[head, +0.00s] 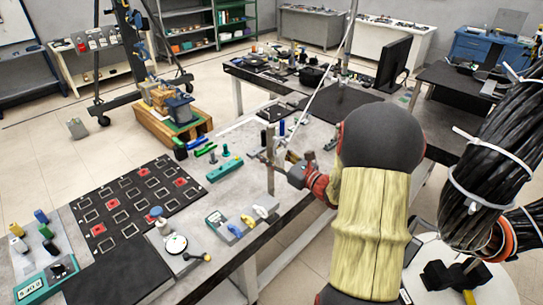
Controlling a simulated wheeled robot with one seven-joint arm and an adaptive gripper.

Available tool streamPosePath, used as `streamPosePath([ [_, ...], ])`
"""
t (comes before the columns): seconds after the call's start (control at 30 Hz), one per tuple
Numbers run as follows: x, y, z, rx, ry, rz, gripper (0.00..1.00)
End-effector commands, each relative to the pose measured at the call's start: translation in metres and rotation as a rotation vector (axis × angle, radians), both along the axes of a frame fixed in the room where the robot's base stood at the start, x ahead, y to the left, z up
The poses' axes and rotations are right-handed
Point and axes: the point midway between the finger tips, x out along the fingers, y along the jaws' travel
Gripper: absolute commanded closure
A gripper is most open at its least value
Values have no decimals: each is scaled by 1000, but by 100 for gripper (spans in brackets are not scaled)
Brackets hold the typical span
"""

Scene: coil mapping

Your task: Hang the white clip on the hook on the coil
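A small white clip (261,211) appears to lie on a grey holder on the near edge of the workbench, beside a yellow clip (248,221) and a blue one (234,230). My gripper (271,162) is above the bench, a little above and behind the white clip in the picture, and apart from it. Its fingers are small and seen from behind my arm, so their opening is unclear. The coil (490,165) of thick black cable with white ties stands at the right, close to the camera. I cannot make out its hook.
The workbench (190,290) carries a black board (150,185) with red and black squares, a round gauge (176,245) and a teal meter (45,283). A teal box (225,169) sits behind the clips. A dark monitor (393,64) and further tables are behind.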

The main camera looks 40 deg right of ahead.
Motion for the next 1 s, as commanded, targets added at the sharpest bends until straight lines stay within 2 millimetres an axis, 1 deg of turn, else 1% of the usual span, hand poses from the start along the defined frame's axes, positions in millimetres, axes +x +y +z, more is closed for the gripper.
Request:
streamPosePath([
  [0.07,0,0,0,0,0,0,64],
  [0.7,0,0,0,0,0,0,100],
  [0.8,0,0,0,0,0,0,100],
  [0.83,0,0,0,0,0,0,79],
  [1.0,0,0,0,0,0,0,69],
])
